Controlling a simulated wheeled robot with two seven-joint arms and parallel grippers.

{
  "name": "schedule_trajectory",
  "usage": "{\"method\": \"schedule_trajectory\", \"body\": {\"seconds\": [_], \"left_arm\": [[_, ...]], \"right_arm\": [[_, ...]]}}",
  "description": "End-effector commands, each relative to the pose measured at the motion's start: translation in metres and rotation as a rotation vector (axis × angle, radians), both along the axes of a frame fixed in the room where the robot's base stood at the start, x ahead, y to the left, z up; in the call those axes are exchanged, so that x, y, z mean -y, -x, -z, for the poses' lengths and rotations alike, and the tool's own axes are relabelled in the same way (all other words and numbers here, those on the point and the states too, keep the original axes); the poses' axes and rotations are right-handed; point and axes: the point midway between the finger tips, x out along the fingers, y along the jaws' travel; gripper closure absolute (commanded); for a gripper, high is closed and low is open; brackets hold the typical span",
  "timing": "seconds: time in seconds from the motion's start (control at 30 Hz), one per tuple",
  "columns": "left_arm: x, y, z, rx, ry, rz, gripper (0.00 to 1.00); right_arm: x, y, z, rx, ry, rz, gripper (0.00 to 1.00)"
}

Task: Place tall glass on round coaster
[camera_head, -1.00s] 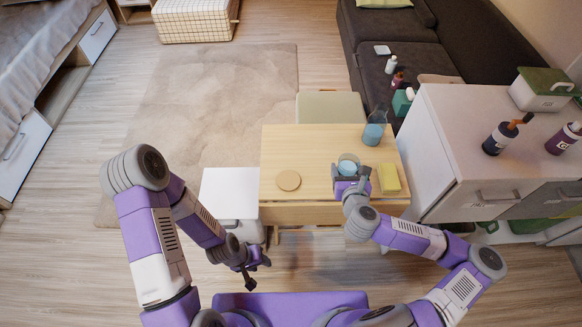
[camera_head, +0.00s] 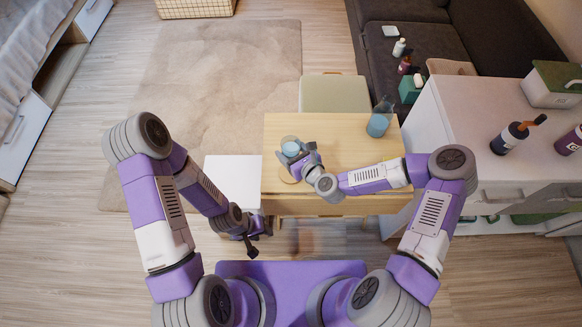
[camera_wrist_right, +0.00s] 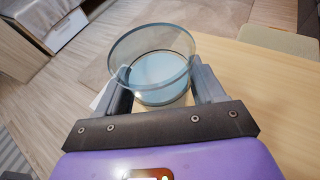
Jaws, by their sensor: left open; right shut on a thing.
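The clear glass with a pale blue tint (camera_head: 291,147) is between the fingers of my right gripper (camera_head: 297,157), over the left part of the wooden table. In the right wrist view the glass (camera_wrist_right: 150,68) shows its wide rim between both fingers. The round tan coaster (camera_head: 286,178) shows only as a small edge beside and below the gripper; the rest is hidden. I cannot tell whether the glass touches the coaster or hangs above it. My left gripper (camera_head: 260,240) is open and empty, low in front of the white cabinet.
The wooden table (camera_head: 345,130) holds a blue bottle (camera_head: 380,118) at its back right. My right arm crosses the table's right part. A white cabinet (camera_head: 232,175) adjoins on the left, a green stool (camera_head: 334,93) stands behind, and a grey dresser (camera_head: 470,120) is on the right.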

Motion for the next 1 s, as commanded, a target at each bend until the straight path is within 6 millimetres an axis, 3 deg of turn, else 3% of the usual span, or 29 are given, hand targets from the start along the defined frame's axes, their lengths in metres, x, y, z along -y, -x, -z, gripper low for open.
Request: {"method": "schedule_trajectory", "body": {"seconds": [0.1,0.33,0.57,0.97,1.0], "left_arm": [[0.0,0.0,0.009,0.0,0.0,0.0,0.57],[0.0,0.0,0.014,0.0,0.0,0.0,0.57],[0.0,0.0,0.026,0.0,0.0,0.0,0.57],[0.0,0.0,0.03,0.0,0.0,0.0,0.57],[0.0,0.0,0.03,0.0,0.0,0.0,0.57]], "right_arm": [[0.0,0.0,0.023,0.0,-0.002,0.002,0.67],[0.0,0.0,0.041,0.001,-0.001,0.002,0.67],[0.0,0.0,0.078,0.0,-0.002,0.003,0.67],[0.0,0.0,0.083,0.001,-0.002,0.003,0.67],[0.0,0.0,0.084,0.0,-0.002,0.003,0.3]]}}
